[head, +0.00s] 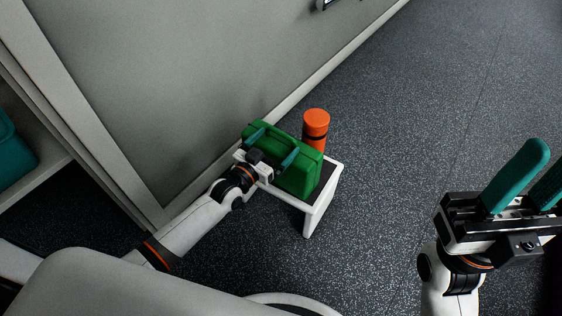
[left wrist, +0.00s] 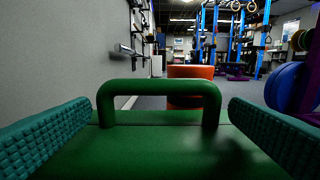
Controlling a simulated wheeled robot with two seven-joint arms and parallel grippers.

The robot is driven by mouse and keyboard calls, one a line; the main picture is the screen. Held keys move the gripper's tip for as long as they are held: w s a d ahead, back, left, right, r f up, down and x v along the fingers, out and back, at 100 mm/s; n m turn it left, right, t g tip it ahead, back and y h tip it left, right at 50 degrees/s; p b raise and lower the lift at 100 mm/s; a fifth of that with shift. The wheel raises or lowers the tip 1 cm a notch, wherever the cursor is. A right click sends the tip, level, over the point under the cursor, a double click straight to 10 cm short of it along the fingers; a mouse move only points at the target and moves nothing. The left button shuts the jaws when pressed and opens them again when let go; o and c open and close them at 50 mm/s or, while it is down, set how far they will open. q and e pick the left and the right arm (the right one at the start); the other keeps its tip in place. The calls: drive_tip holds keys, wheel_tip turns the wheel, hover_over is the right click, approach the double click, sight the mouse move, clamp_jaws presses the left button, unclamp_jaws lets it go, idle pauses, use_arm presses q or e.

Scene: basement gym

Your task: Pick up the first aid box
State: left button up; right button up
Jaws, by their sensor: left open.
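The green first aid box (head: 307,174) stands on a small white bench (head: 327,192) with a dark top. Its handle (left wrist: 160,88) rises from the top of the box in the left wrist view. My left gripper (head: 274,147) is open at the box, with its two teal fingers apart. In the left wrist view the fingers show left and right of the handle, with a gap on each side. Whether they touch the box cannot be told. My right gripper (head: 533,180) is open and empty at the right, away from the box.
A grey wall (head: 170,80) runs close along the left side. A shelf with a teal item (head: 14,155) is at the far left. The dark floor (head: 440,100) to the right is clear.

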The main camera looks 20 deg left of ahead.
sight(281, 135)
use_arm(q)
drive_tip(key=b+x, duration=0.1)
drive_tip(key=x, duration=0.2)
drive_tip(key=shift+w+f, duration=0.15)
drive_tip(key=shift+w, duration=0.05)
drive_tip(key=c, duration=1.4)
drive_tip(key=shift+r, duration=0.25)
drive_tip(key=shift+c, duration=0.6)
